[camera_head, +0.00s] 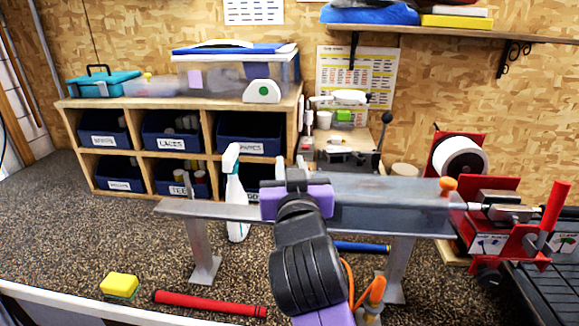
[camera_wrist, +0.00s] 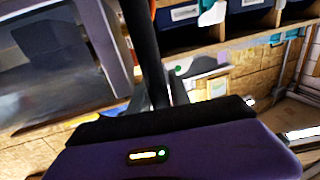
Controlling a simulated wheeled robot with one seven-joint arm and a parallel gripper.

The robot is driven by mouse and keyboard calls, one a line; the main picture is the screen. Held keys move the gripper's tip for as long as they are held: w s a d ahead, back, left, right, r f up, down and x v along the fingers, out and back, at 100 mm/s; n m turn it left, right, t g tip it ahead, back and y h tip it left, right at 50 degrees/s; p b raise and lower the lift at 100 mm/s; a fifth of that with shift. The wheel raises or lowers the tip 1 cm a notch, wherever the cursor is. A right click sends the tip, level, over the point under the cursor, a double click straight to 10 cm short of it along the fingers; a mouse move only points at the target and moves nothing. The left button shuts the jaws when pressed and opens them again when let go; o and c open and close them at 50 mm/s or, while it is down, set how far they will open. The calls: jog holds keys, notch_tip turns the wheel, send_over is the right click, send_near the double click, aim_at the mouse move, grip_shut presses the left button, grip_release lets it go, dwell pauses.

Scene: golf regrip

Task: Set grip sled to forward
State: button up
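A grey metal rail on legs (camera_head: 385,208) runs across the workbench. I cannot clearly make out which part of it is the grip sled; my arm hides the rail's middle. My gripper (camera_head: 296,178), purple and black, is at the rail's top, left of its middle. In the wrist view a dark upright bar (camera_wrist: 146,45) rises in front of the purple gripper body. The frames do not show whether the fingers are shut on it. A red clamp unit (camera_head: 495,235) with a red lever and picture labels stands at the rail's right end.
A white spray bottle (camera_head: 235,190) stands close left of my gripper. A red grip (camera_head: 210,303), a yellow sponge (camera_head: 120,285) and a blue grip (camera_head: 362,247) lie on the bench. A cubby shelf (camera_head: 205,155) stands behind. The bench's left side has free room.

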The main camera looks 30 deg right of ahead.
jog(key=shift+o, duration=1.2)
jog(key=shift+a, duration=0.1)
jog(key=b+v, duration=0.1)
jog(key=v, duration=0.6)
jog(key=shift+s+b, duration=0.35)
jog(key=shift+b, duration=0.05)
jog(key=shift+a, duration=0.15)
